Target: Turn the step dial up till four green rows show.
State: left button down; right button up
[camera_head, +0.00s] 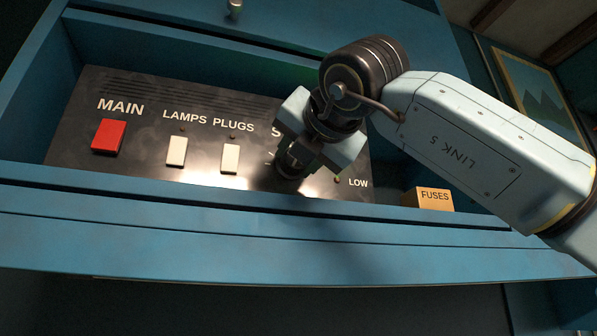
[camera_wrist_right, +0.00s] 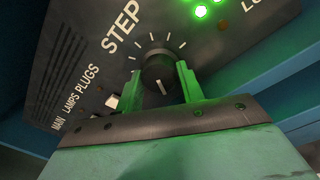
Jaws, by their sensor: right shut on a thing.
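The step dial (camera_wrist_right: 158,66) is a round black knob with a pale pointer line and tick marks around it, under the word STEP in the right wrist view. My right gripper (camera_wrist_right: 159,85) is shut on it, one finger on each side. The pointer faces the gripper's palm. Green lights (camera_wrist_right: 201,11) glow at the top edge of that view; the frame cuts them off, so I cannot tell how many rows are lit. In the head view my right gripper (camera_head: 290,163) covers the dial and most of the STEP lettering. My left gripper is not in view.
The black panel (camera_head: 210,105) lies recessed in a blue drawer-like frame (camera_head: 250,228). A red MAIN switch (camera_head: 109,136) and white LAMPS (camera_head: 177,151) and PLUGS (camera_head: 230,158) switches stand left of my gripper. A small FUSES box (camera_head: 433,202) sits at the right.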

jog(key=shift+m+b, duration=0.45)
jog(key=shift+m, duration=0.25)
jog(key=o, duration=1)
jog(key=shift+s, duration=0.1)
jog(key=b+v, duration=0.5)
jog(key=v, duration=0.8)
jog(key=shift+s+d, duration=0.1)
